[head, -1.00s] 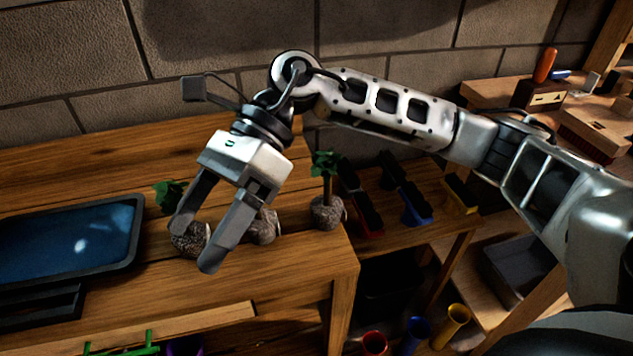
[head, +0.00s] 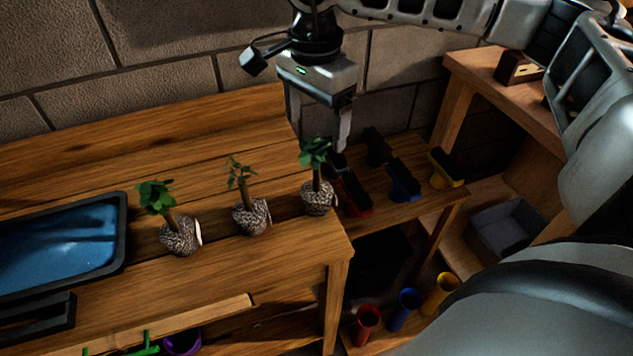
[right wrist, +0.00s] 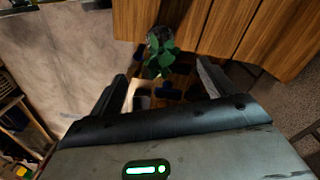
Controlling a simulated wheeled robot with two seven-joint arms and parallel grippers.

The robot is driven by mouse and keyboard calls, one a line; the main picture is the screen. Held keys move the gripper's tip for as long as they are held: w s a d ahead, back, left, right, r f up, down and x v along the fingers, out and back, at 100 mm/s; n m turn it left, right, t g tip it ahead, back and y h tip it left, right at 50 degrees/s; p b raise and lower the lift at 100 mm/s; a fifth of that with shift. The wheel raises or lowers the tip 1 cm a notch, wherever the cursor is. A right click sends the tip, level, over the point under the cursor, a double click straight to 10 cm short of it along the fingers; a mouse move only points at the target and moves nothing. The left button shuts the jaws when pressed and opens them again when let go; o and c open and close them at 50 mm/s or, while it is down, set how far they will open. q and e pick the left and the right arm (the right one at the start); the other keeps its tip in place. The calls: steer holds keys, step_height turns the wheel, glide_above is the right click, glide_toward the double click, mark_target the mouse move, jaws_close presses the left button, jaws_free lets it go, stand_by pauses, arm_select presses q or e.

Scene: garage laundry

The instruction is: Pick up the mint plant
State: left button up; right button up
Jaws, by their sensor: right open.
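Three small potted plants with green leaves and speckled round pots stand in a row on the wooden bench: a left plant (head: 179,236), a middle plant (head: 250,214) and a right plant (head: 316,193). I cannot tell for sure which is the mint. My right gripper (head: 321,140) is open and empty, at the right plant's leafy top and seemingly behind it. In the right wrist view a leafy plant (right wrist: 162,55) shows beyond the fingers, in line with the gap between them (right wrist: 163,82). My left gripper is in no view.
A dark-framed tray with a blue surface (head: 122,240) lies left of the plants. Coloured cups (head: 407,300) stand below. A block wall (head: 160,90) rises behind the bench.

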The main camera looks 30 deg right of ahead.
mark_target(316, 138)
steer(key=shift+d+f+p, duration=0.15)
steer(key=shift+f+p, duration=0.45)
steer(key=shift+f, duration=2.7)
steer(key=c, duration=1.4)
steer(key=shift+c, duration=0.6)
steer(key=shift+r, duration=0.15)
